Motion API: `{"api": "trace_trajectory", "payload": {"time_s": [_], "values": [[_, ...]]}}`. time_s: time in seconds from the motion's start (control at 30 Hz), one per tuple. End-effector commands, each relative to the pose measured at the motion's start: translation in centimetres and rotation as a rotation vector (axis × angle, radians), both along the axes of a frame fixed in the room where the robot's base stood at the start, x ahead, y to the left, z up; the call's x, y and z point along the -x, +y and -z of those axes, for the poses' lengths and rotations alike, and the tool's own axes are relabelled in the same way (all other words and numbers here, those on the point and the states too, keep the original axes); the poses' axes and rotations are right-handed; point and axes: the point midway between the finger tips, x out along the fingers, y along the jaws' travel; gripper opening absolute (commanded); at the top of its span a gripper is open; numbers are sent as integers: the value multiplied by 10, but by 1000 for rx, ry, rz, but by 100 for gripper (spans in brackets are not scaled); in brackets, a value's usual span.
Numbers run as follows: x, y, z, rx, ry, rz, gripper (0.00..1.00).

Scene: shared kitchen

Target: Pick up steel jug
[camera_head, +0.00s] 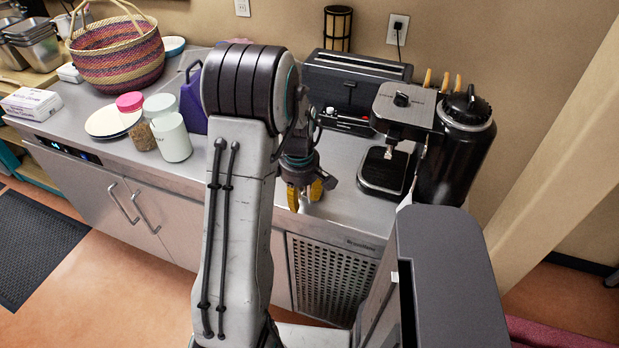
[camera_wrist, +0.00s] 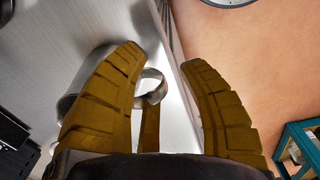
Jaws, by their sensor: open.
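The steel jug shows in the wrist view, with its curved shiny handle (camera_wrist: 160,84) between the two fingers and part of its body behind the left finger. In the head view I cannot make out the jug; my arm covers that part of the counter. My gripper (camera_head: 307,194) has yellow-brown fingers and is over the front edge of the counter. In the wrist view my gripper (camera_wrist: 164,58) is open, the left finger overlapping the jug and the right finger over the counter's edge and floor. Whether a finger touches the jug is unclear.
A dark toaster-like machine (camera_head: 350,90) is behind. A white canister (camera_head: 172,137), plates (camera_head: 108,122) and a woven basket (camera_head: 115,55) stand left.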

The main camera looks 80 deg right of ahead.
Motion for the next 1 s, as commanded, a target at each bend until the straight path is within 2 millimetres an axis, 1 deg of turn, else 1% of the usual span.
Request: {"api": "trace_trajectory", "payload": {"time_s": [0.17, 0.37, 0.4, 0.83, 0.87, 1.0], "values": [[0, 1, 4, -1, 0, 0, 38], [0, 0, 5, 0, 0, 0, 38], [0, 0, 5, 0, 0, 0, 40], [0, 0, 5, 0, 0, 0, 2], [0, 0, 5, 0, 0, 0, 0], [0, 0, 5, 0, 0, 0, 0]]}}
